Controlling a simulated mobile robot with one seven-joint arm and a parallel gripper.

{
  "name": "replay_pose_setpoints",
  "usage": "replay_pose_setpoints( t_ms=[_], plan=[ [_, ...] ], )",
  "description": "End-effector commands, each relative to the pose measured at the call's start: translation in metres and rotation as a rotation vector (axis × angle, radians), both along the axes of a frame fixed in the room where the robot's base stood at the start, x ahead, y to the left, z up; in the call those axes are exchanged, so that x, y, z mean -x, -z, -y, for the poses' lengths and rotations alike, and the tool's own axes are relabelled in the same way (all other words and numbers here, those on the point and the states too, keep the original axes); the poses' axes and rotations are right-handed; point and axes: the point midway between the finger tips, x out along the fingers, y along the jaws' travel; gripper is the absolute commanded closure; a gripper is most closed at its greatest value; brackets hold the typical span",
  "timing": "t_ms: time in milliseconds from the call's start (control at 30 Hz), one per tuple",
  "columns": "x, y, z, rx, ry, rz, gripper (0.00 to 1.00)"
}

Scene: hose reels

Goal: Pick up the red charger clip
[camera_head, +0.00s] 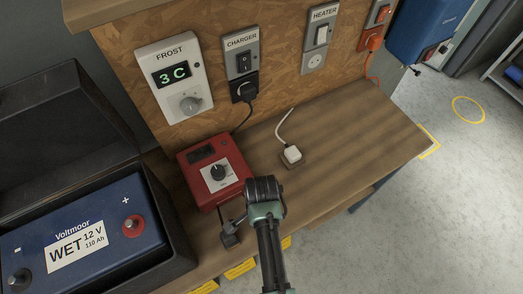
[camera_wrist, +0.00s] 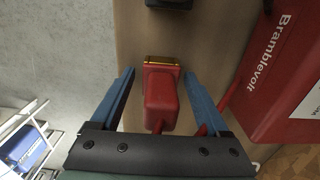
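The red charger clip (camera_wrist: 160,100) lies on the wooden bench, in the middle of the wrist view, with a yellowish metal jaw at its far end. My gripper (camera_wrist: 160,76) is open, with one blue finger on each side of the clip. Gaps show between the clip and both fingers. In the head view my gripper (camera_head: 263,190) is over the bench, just right of the red charger (camera_head: 214,171); the red clip is hidden there behind my gripper. The charger also shows in the wrist view (camera_wrist: 285,85), and a red lead runs beside the clip.
A black clip (camera_head: 230,235) lies on the bench near its front edge. The battery (camera_head: 85,240) sits in an open black case at left. A white plug (camera_head: 291,154) lies behind my gripper. The bench's right part (camera_head: 365,140) is clear.

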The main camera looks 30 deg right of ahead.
Motion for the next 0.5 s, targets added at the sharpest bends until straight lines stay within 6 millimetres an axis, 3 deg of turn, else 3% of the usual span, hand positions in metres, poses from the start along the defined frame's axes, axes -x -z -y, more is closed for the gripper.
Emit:
replay_pose_setpoints(
  t_ms=[67,400,500],
  plan=[
    [-0.0002,-0.0003,0.0,0.0,0.0,0.0,0.38],
    [-0.0002,-0.0005,0.0,0.0,0.0,0.0,0.99],
    [-0.0005,-0.0007,0.0,0.0,0.0,0.001,1.0]
  ],
)
